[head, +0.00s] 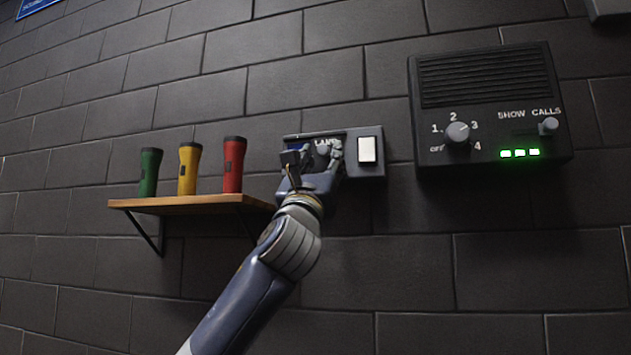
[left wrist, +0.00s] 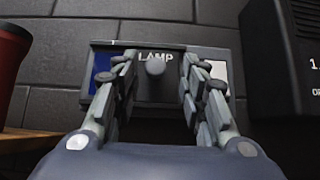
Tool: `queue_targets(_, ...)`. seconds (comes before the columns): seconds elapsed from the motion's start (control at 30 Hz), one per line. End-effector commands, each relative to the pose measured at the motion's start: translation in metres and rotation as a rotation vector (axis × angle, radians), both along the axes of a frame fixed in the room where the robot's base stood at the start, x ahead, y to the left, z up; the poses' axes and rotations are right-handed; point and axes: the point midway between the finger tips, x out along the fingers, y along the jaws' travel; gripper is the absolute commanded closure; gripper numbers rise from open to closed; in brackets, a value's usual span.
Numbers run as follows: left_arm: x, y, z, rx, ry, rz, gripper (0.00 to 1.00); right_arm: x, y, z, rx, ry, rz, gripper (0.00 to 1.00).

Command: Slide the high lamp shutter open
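The lamp shutter (head: 322,139) is a dark panel marked LAMP in a grey wall housing (head: 377,132). It also shows in the left wrist view (left wrist: 150,92), with a round grey knob (left wrist: 155,67) on its front. Blue shows at the housing's left part, and a white rectangle (head: 367,150) is at its right. My left gripper (head: 313,156) is at the shutter. In the left wrist view its open fingers (left wrist: 158,75) stand on either side of the knob, with gaps on both sides. The fingers hide parts of the housing. My right gripper is out of view.
A black speaker box (head: 487,80) with a dial (head: 457,132), a knob (head: 548,126) and green lights is at the right. The wall below is clear.

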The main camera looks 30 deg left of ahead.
Motion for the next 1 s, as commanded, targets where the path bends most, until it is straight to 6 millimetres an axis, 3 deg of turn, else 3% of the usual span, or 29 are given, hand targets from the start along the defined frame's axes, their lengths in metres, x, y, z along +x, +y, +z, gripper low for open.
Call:
queue_targets(0.5, -0.057, -0.016, -0.060, 0.002, 0.000, -0.002, 0.60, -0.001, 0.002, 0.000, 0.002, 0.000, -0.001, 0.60)
queue_targets(1.0, -0.068, -0.018, -0.071, 0.001, 0.001, -0.001, 0.60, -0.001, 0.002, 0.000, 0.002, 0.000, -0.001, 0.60)
